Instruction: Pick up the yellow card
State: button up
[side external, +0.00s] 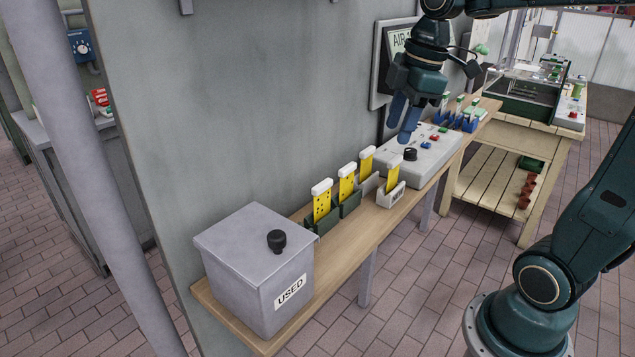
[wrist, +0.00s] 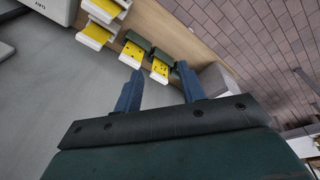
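Several yellow cards with white top ends stand upright in small holders on a wooden shelf. In the side view one is nearest the grey box (side external: 322,205), one stands behind it (side external: 347,186), one is farther back (side external: 366,164), and one is at the front right (side external: 393,178). The first two are in dark green holders (side external: 348,206), the front right one in a white holder (side external: 391,196). My gripper (side external: 403,123) is open and empty above the control panel, beyond the cards. In the wrist view, cards (wrist: 132,51) (wrist: 160,69) lie beyond its spread fingertips (wrist: 159,70).
A lidded grey box (side external: 255,265) labelled USED stands at the shelf's near end. A control panel (side external: 425,160) with a black knob and coloured buttons lies beyond the cards. Blue holders (side external: 463,120) stand at the far end. A grey wall (side external: 240,110) runs along the shelf's left.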

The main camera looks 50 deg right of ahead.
jog(key=w+d+f+n+g, duration=0.1)
jog(key=w+d+n, duration=0.2)
jog(key=d, duration=0.3)
jog(key=n+g+y, duration=0.1)
jog(key=n, duration=0.4)
send_over(393, 170)
jog(key=d, duration=0.2)
notch_tip(393, 170, down, 2)
jog(key=f, duration=0.1)
jog(key=shift+w+d+r, duration=0.1)
jog(key=shift+d, duration=0.3)
jog(key=shift+a+f, duration=0.25)
jog(key=shift+f, duration=1.2)
jog(key=shift+a+f, duration=0.2)
jog(key=shift+f, duration=1.2)
jog(key=shift+a+f, duration=0.25)
jog(key=shift+f, duration=1.2)
jog(key=shift+a+f, duration=0.2)
jog(key=shift+f, duration=1.1)
jog(key=shift+a+f, duration=0.15)
jog(key=shift+f, duration=1.1)
